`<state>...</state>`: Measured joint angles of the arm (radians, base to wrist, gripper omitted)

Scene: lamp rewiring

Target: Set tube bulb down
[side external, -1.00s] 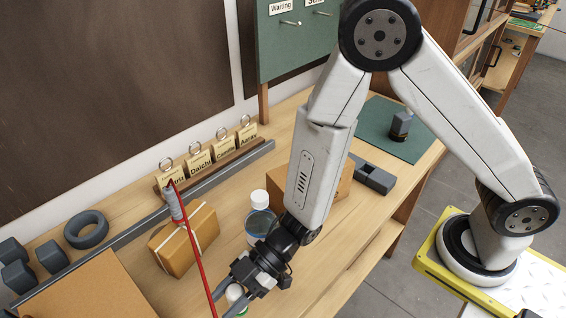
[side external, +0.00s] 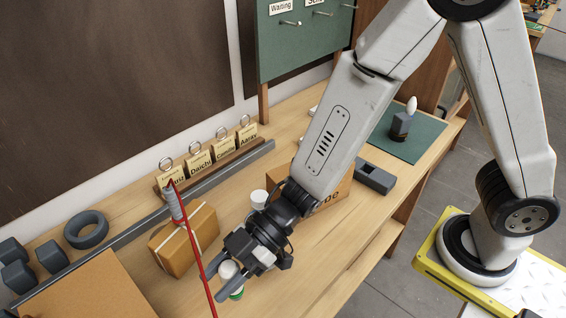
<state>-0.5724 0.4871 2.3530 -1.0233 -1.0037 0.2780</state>
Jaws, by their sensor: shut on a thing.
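My gripper (side external: 222,285) points down to the left over the bench, in the lower middle of the side view. Its fingers are shut on the tube bulb, but I cannot clearly make out the bulb between them. A round white lid (side external: 228,269) and a green band (side external: 237,294) show beside and behind the fingers; they look like a small jar. I cannot tell whether the gripper touches it, or how high the fingers are above the bench.
A red rod (side external: 196,255) crosses in front, left of the gripper. A strapped box (side external: 186,238) stands behind it. Another white lid (side external: 259,198) shows behind my wrist. A dark base with a white bulb (side external: 411,105) stands on the green mat (side external: 428,139).

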